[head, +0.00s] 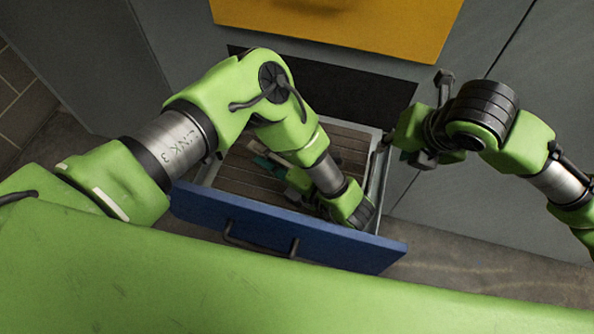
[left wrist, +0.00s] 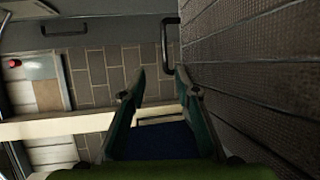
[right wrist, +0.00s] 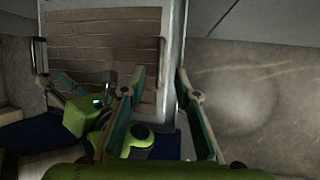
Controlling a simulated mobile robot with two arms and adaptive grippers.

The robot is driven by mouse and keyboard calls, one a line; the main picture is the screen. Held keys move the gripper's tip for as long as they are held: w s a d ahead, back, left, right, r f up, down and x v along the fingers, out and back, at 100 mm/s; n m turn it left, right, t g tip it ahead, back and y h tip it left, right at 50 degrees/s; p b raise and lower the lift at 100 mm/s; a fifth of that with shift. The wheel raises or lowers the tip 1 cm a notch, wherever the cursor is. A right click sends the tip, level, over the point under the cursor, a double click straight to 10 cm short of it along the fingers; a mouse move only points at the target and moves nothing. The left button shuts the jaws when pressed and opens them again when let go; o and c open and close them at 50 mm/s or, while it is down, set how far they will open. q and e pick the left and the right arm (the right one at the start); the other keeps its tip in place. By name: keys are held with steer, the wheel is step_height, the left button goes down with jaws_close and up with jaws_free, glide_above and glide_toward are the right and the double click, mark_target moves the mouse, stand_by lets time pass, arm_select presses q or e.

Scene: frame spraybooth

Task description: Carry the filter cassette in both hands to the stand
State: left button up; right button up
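The filter cassette (head: 345,150), a brown pleated panel, lies in the open drawer, partly hidden by my left arm. It also shows in the right wrist view (right wrist: 95,45), with dark handles at its left (right wrist: 40,57) and right (right wrist: 161,60) sides. My left gripper (head: 262,165) is low over the cassette's left part. Its fingers are apart and empty in the left wrist view (left wrist: 160,72), with a dark handle (left wrist: 164,40) just beyond the tips. My right gripper (head: 408,140) is at the cassette's right side, its fingers apart (right wrist: 162,72) near the right handle. I cannot identify the stand.
The drawer's blue front (head: 290,235) with its dark pull handle stands between my body and the cassette. A yellow panel (head: 345,22) and grey cabinet walls (head: 520,110) are behind. Open floor (head: 470,275) lies to the drawer's right.

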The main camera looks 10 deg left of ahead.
mark_target(374, 161)
arm_select(q)
steer(key=shift+f, duration=0.6)
arm_select(e)
steer(key=shift+f, duration=0.5)
arm_select(q)
steer(key=shift+r, duration=0.1)
